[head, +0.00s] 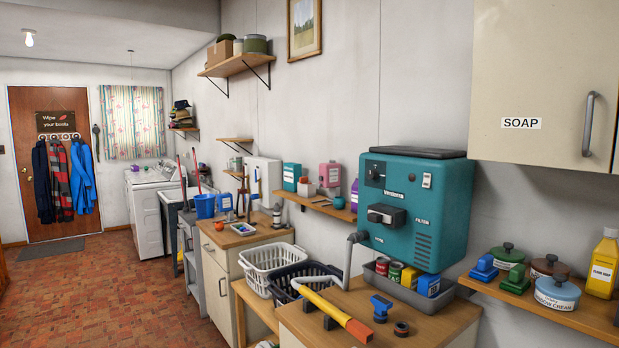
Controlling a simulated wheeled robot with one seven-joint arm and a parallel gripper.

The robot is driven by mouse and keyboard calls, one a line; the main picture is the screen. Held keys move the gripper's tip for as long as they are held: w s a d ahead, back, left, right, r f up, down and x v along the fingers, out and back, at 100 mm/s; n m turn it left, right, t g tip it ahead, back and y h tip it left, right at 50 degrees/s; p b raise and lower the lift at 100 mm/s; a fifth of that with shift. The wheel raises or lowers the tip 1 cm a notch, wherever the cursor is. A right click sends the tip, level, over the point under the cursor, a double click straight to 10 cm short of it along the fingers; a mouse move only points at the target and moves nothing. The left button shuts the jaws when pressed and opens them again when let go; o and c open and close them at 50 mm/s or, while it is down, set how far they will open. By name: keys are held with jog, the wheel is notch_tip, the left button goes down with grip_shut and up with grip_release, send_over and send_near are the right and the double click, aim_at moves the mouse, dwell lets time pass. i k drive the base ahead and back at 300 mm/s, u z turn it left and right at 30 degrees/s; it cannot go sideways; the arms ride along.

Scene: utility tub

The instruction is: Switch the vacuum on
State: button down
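A teal wall unit (445,205) with a black top hangs on the wall right of centre, and it looks like the vacuum. On its front are a dark panel (375,174) at the upper left, a small white switch-like plate (427,180) at the upper right, a black protruding block (387,214) and vent slots. The small print is hard to read, and I cannot tell any switch's position. A grey pipe (349,258) runs down from its lower left. A yellow tube with an orange end (335,312) lies on the counter below. My gripper is not in view.
Below the unit, a wooden counter (450,312) holds a grey tray of cans and small blue tools. White and black baskets (272,262) stand to its left. A cabinet marked SOAP (545,85) hangs at right above a shelf (565,315) of jars. Brick floor (110,300) is clear at left.

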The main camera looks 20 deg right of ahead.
aim_at(427, 177)
jog(key=u, duration=0.4)
jog(key=i, duration=1.2)
jog(key=u, duration=0.25)
